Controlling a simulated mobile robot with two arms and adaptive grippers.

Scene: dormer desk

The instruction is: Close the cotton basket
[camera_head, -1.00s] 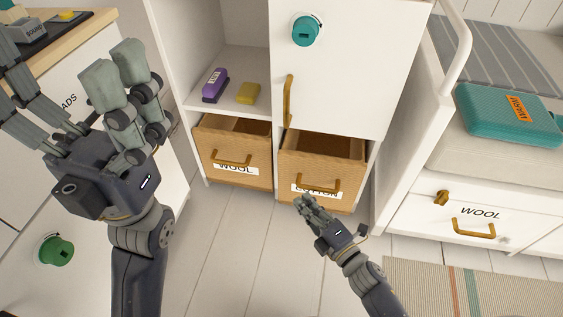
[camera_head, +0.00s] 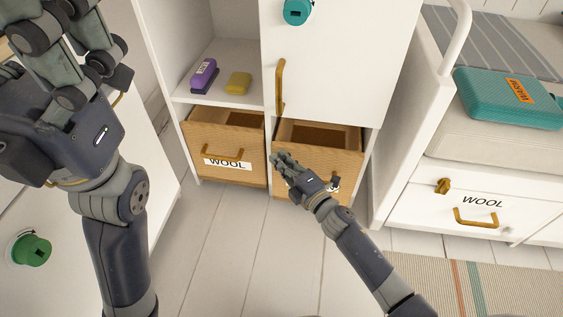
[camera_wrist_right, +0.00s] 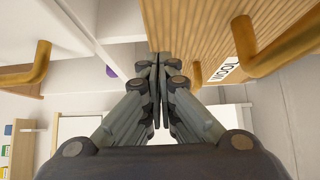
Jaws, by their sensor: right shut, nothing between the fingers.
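The cotton basket (camera_head: 325,160) is a tan wooden drawer at the bottom right of the white cabinet. It is pulled out, with its open top showing. My right arm hides its label and much of its handle. My right gripper (camera_head: 277,158) is shut and empty, by the left part of the basket's front; I cannot tell whether it touches. In the right wrist view, the closed fingers (camera_wrist_right: 157,85) point past a wooden front with a large brass handle (camera_wrist_right: 270,50). My left gripper (camera_head: 55,35) is raised at the upper left, its tips partly cut off.
The wool basket (camera_head: 222,138) stands beside it on the left, also pulled out. A closed door with a brass handle (camera_head: 280,87) is above. A purple item (camera_head: 204,74) and a yellow block (camera_head: 239,83) lie on the shelf.

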